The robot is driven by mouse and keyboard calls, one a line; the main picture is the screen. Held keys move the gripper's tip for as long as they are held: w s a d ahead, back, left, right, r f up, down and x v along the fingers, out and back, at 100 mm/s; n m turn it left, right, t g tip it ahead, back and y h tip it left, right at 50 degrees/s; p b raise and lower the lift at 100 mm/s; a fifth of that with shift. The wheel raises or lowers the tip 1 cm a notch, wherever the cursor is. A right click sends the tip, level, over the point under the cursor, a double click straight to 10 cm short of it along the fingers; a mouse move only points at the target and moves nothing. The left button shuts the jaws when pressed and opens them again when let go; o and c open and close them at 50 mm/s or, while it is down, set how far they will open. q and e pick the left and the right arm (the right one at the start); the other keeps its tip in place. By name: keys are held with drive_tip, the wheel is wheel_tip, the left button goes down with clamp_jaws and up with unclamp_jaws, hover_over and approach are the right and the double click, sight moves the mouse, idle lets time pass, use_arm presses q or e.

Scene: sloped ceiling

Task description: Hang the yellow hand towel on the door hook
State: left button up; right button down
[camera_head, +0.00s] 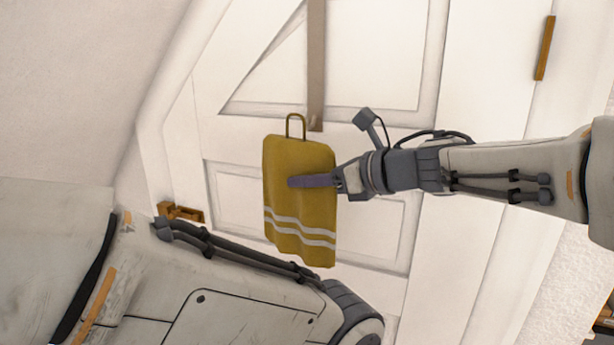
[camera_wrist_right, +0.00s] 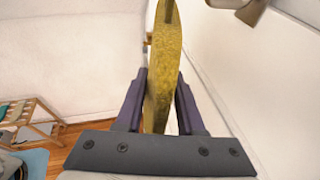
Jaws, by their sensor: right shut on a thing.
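The yellow hand towel (camera_head: 298,215) hangs upright in front of the white door, with two white stripes near its lower edge and a loop (camera_head: 288,126) standing up from its top. My right gripper (camera_head: 312,181) comes from the right and is shut on the towel's middle. In the right wrist view the towel (camera_wrist_right: 163,75) is edge-on between the two fingers (camera_wrist_right: 160,100). The door hook's brown strap (camera_head: 316,60) runs down the door; its lower end is just right of the loop. I cannot tell the depth gap between them. My left gripper is not in view.
The white door (camera_head: 225,185) has raised panels, a brown handle (camera_head: 180,212) at lower left and a brown hinge (camera_head: 545,48) at upper right. A sloped wall (camera_head: 75,85) is on the left. In the right wrist view a wooden rack (camera_wrist_right: 30,118) stands at lower left.

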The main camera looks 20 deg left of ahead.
drive_tip(key=w, duration=0.1)
drive_tip(key=w+f, duration=0.1)
drive_tip(key=w, duration=0.1)
drive_tip(key=w+f, duration=0.1)
drive_tip(key=w, duration=0.1)
drive_tip(key=shift+w+d, duration=0.1)
drive_tip(key=shift+w, duration=0.05)
idle(0.5)
drive_tip(key=shift+w+d+f, duration=0.1)
drive_tip(key=shift+f, duration=0.05)
idle(0.5)
drive_tip(key=shift+c, duration=2.2)
unclamp_jaws()
